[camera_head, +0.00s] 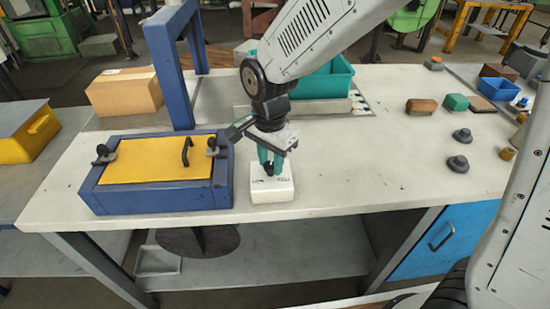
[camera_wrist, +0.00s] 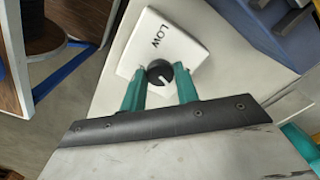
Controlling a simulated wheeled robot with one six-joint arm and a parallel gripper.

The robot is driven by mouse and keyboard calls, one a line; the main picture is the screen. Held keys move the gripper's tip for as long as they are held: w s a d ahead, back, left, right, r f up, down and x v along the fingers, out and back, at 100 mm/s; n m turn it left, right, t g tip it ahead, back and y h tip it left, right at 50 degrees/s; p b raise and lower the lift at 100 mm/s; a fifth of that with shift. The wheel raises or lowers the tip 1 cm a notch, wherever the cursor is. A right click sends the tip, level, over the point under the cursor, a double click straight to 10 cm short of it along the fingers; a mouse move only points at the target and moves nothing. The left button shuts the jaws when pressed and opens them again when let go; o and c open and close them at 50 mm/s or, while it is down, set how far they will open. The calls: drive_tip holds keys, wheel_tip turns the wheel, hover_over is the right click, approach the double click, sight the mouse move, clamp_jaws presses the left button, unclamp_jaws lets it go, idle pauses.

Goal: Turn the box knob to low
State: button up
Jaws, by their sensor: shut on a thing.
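The white box (camera_head: 272,192) stands near the front edge of the worktable, just right of the blue frame with the yellow lid. It also shows in the wrist view (camera_wrist: 190,48), with the word LOW printed above the knob. The round black knob (camera_wrist: 159,73) sits on its top face and has a small light mark, whose exact direction I cannot make out. My gripper (camera_head: 269,168) points down at the box from above. Its teal fingers (camera_wrist: 160,78) are shut on the knob, one on each side. In the head view the fingers partly hide the knob.
The blue frame with a yellow lid (camera_head: 155,165) stands close on the left. A teal bin (camera_head: 325,80) is behind. Dark grey round pieces (camera_head: 458,164) and small blocks (camera_head: 421,106) lie to the right. The table between is clear.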

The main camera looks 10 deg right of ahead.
sight(271, 165)
drive_tip(key=shift+s, duration=0.1)
idle(0.6)
drive_tip(key=o, duration=1)
drive_tip(key=shift+a, duration=0.1)
drive_tip(key=shift+c, duration=0.2)
drive_tip(key=shift+r, duration=0.25)
wheel_tip(271, 165, up, 7)
drive_tip(key=shift+r, duration=0.15)
